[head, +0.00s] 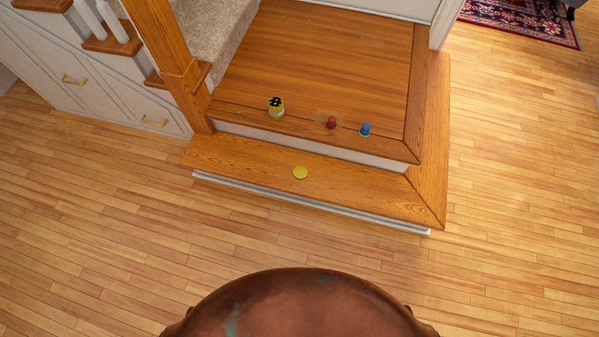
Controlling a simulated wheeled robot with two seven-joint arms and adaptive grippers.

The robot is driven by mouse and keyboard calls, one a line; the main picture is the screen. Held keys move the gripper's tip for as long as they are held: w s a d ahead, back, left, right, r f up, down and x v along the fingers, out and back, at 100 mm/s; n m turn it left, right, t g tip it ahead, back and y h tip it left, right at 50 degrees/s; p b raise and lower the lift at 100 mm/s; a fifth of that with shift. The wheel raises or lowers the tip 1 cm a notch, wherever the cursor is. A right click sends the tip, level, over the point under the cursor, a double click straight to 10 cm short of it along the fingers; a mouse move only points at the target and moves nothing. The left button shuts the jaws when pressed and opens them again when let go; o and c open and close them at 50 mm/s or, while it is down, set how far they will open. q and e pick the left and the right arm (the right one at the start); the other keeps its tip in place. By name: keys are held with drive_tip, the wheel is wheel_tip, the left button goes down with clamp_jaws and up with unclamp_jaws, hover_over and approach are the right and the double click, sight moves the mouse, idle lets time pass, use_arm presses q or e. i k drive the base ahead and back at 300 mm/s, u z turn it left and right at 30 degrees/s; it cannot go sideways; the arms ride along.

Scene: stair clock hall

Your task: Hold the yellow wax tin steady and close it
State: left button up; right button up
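In the head view, a small round yellow tin (277,111) stands on the upper wooden step near its front edge, left of centre. Its top looks dark with light spots; the detail is too small to tell more. A flat round yellow disc (300,172), which looks like a lid, lies on the lower step, below and a little right of the tin and apart from it. Neither of my grippers shows in this view.
A small red object (332,122) and a small blue object (365,130) stand on the upper step (330,60), right of the tin. A wooden newel post (178,65) rises at the left. The lower step (380,190) is otherwise bare. The floor (100,230) in front is clear.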

sight(275, 104)
drive_tip(key=k, duration=0.6)
drive_tip(key=z, duration=0.35)
drive_tip(key=i, duration=0.9)
drive_tip(key=u, duration=0.5)
drive_tip(key=i, duration=0.65)
drive_tip(key=u, duration=0.5)
